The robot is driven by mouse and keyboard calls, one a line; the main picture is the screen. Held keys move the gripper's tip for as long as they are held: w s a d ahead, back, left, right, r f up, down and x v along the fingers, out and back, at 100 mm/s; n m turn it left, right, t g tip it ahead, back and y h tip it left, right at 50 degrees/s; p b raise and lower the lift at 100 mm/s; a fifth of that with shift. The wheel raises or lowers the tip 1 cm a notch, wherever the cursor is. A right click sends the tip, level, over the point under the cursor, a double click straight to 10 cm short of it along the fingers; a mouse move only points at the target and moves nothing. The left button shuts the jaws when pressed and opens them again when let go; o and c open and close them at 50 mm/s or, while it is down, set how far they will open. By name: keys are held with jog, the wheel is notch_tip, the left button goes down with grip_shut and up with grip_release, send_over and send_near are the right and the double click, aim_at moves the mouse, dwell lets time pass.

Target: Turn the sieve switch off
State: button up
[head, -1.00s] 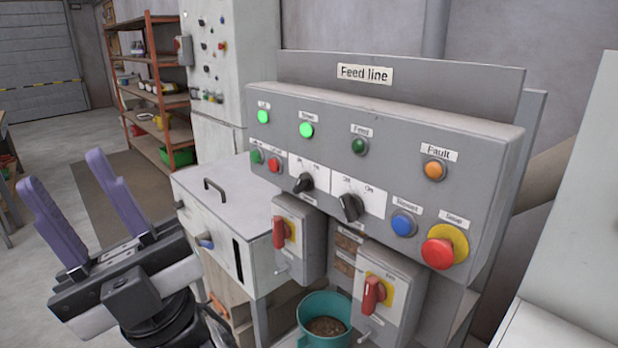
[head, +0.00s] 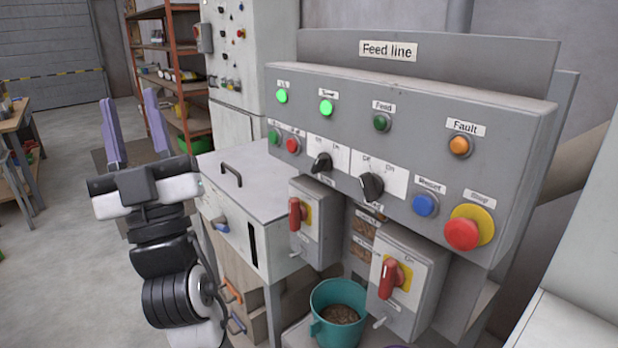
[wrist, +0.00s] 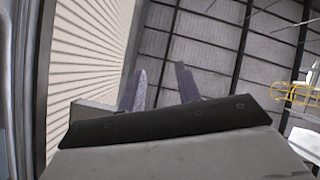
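The grey Feed line panel (head: 400,110) faces me. It carries two black rotary knobs on white OFF/ON plates, a left knob (head: 321,163) and a right knob (head: 371,187). The small labels below them are too blurred to read, so I cannot tell surely which is the sieve switch. The second lamp (head: 326,107), whose label looks like Sieve, glows green. My gripper (head: 130,97) is open and empty, left of the panel and clear of it, with its purple fingers pointing up. The fingers also show apart in the wrist view (wrist: 161,70).
Two boxes with red handles, a left isolator (head: 318,222) and a right isolator (head: 408,285), jut out below the panel. A red stop button (head: 462,234) and a blue button (head: 425,205) protrude at right. A teal bucket (head: 335,328) stands below.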

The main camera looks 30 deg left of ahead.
jog(key=w+a+f+m+t+h+b, duration=0.2)
jog(key=w+a+f+m+t+h, duration=0.1)
jog(key=w+m+t+h, duration=0.75)
jog(key=m+g+h+b, duration=0.4)
jog(key=m+g+h, duration=0.4)
jog(key=m+h, duration=1.1)
send_near(315, 166)
jog(key=w+n+h+p, duration=0.1)
jog(key=w, duration=0.1)
jog(key=w+n+h+p, duration=0.1)
jog(key=w, duration=0.2)
jog(key=w+d+n+h+p, duration=0.1)
jog(key=w, duration=0.2)
jog(key=shift+w+f+n, duration=0.1)
jog(key=shift+f+n, duration=0.15)
grip_shut()
